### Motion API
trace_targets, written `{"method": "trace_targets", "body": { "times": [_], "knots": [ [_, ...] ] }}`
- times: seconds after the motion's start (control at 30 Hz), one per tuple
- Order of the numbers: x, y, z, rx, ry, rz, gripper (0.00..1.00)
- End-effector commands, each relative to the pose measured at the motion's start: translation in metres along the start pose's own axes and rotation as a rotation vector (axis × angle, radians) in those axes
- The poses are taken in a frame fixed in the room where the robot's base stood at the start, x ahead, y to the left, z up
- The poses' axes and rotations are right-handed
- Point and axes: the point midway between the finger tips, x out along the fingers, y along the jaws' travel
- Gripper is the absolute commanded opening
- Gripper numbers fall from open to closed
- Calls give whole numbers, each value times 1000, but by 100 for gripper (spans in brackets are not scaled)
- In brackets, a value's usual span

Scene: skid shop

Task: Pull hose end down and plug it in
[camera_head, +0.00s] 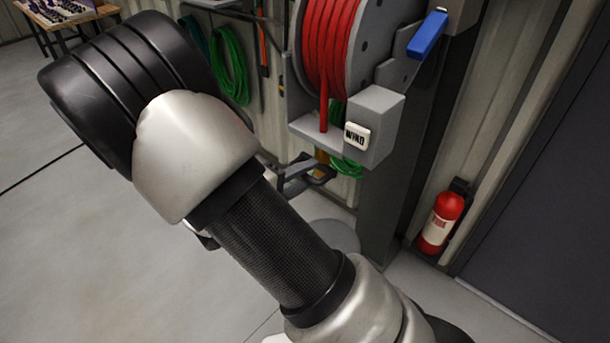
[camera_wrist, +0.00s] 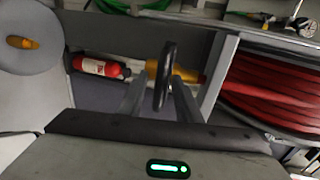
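The red hose (camera_head: 323,110) hangs from a reel (camera_head: 371,45) and passes down through a grey bracket. Its yellow-orange end (camera_head: 321,157) shows below the bracket, with a dark ring around it. In the wrist view, the yellow end (camera_wrist: 190,78) lies across the picture with the black ring (camera_wrist: 166,75) seen nearly edge-on. My gripper (camera_head: 303,178) is at the hose end, just under the bracket. Its fingers (camera_wrist: 158,85) stand apart with the ring between them, and a gap shows beside the ring. A grey round base (camera_wrist: 32,50) carries an orange fitting (camera_wrist: 21,42).
A WIND button (camera_head: 357,136) is on the grey box beside the bracket, and a blue lever (camera_head: 427,34) is above. A dark post stands at the right. A fire extinguisher (camera_head: 441,222) hangs low on the wall. Green hoses (camera_head: 231,68) hang behind.

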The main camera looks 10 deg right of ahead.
Motion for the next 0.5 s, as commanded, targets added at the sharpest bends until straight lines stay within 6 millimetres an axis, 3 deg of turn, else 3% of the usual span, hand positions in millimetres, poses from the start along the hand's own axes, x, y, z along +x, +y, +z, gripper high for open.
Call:
{"method": "trace_targets", "body": {
  "times": [0.13, 0.33, 0.5],
  "knots": [
    [0, 0, 0, 0, 0, 0, 31],
    [0, 0, 0, 0, 0, 0, 0],
    [0, 0, 0, 1, 0, -1, 0]
  ]
}}
